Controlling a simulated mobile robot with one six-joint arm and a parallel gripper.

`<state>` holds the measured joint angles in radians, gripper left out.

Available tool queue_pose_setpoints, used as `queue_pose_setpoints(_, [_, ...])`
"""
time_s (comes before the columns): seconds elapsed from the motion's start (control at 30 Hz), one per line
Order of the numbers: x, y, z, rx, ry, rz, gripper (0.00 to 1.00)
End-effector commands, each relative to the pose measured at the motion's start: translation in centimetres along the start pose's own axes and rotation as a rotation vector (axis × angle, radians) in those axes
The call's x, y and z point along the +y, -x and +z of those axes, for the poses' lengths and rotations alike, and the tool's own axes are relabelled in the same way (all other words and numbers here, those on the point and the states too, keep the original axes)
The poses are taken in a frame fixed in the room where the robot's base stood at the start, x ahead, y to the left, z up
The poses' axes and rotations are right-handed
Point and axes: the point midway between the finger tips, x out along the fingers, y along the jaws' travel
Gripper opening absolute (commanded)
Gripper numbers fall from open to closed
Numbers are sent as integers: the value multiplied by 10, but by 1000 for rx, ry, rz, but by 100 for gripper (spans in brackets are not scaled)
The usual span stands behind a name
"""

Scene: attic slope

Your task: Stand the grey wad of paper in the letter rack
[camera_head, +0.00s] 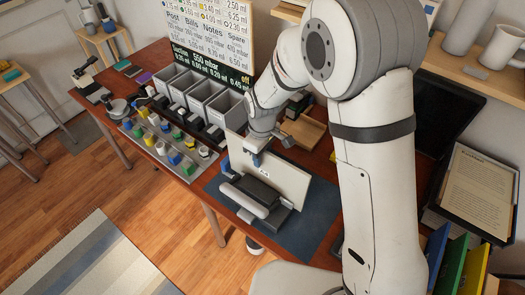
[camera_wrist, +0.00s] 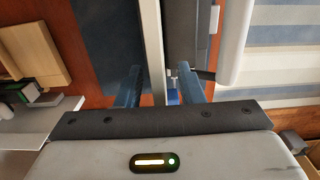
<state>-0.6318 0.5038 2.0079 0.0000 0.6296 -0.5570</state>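My gripper (camera_head: 257,158) points down at the top edge of an upright off-white panel (camera_head: 290,180) on a dark blue mat (camera_head: 312,228). In the wrist view my gripper's two blue fingers (camera_wrist: 162,88) stand apart, one on each side of the panel's thin edge (camera_wrist: 151,40). A gap shows beside the panel, so the fingers look open. In front of the panel are a dark grey block (camera_head: 262,190) and a pale roller-like bar (camera_head: 243,201). I cannot tell for sure which object is the grey wad of paper or the letter rack.
A row of grey bins (camera_head: 226,108) stands behind a tray of coloured pieces (camera_head: 150,140) to the left. A wooden tray (camera_head: 303,131) lies behind the panel. Coloured folders (camera_head: 452,262) and a framed text sheet (camera_head: 480,192) are at the right. The mat's front right is clear.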

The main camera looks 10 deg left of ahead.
Motion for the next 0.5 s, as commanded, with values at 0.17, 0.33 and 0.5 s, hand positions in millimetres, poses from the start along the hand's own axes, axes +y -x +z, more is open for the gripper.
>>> queue_pose_setpoints(0.17, [0,0,0,0,0,0,29])
queue_pose_setpoints(0.33, [0,0,0,0,1,0,15])
queue_pose_setpoints(0.5, [0,0,0,0,1,0,1])
